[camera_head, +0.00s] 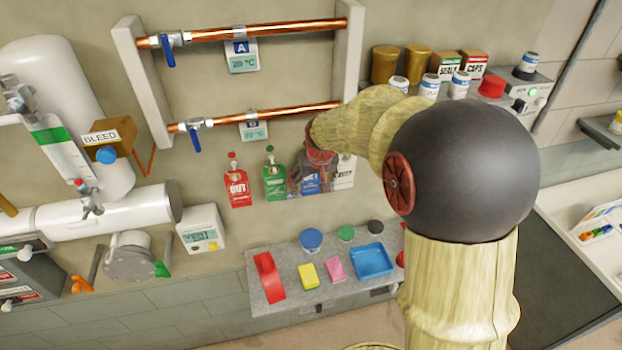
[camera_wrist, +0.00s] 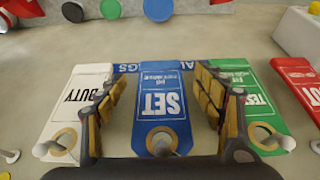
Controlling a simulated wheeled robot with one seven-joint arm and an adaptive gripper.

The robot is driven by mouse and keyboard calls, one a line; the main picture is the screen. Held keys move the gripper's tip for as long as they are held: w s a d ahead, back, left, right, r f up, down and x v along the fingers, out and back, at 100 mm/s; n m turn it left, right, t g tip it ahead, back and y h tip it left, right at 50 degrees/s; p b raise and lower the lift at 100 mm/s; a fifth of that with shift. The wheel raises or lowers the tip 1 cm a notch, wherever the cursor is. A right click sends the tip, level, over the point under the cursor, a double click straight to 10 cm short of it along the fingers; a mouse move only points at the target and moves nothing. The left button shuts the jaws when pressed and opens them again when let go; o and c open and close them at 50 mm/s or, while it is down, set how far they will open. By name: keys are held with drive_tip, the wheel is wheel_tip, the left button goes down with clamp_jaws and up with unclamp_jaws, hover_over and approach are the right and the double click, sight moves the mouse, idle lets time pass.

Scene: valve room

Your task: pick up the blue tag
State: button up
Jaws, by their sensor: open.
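The blue tag (camera_wrist: 160,118), marked SET, hangs on a peg at the centre of the wrist view, where the picture is upside down. It also shows in the head view (camera_head: 311,183), partly hidden by my gripper. My gripper (camera_wrist: 160,82) is open, with one finger on each side of the blue tag. The left finger overlaps the white DUTY tag (camera_wrist: 72,100) and the right finger overlaps the green TEST tag (camera_wrist: 255,95) in the picture. I cannot tell whether either finger touches a tag.
A red OUT tag (camera_head: 237,188) hangs left of the green tag in the head view. Below is a grey shelf (camera_head: 275,308) with a blue tray (camera_head: 372,261), a yellow block (camera_head: 308,276) and coloured discs. Copper pipes (camera_head: 265,117) run above the tags.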

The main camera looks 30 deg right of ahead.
drive_tip(key=shift+x, duration=1.5)
drive_tip(key=shift+r, duration=0.1)
drive_tip(key=shift+c, duration=1.3)
drive_tip(key=c, duration=0.7)
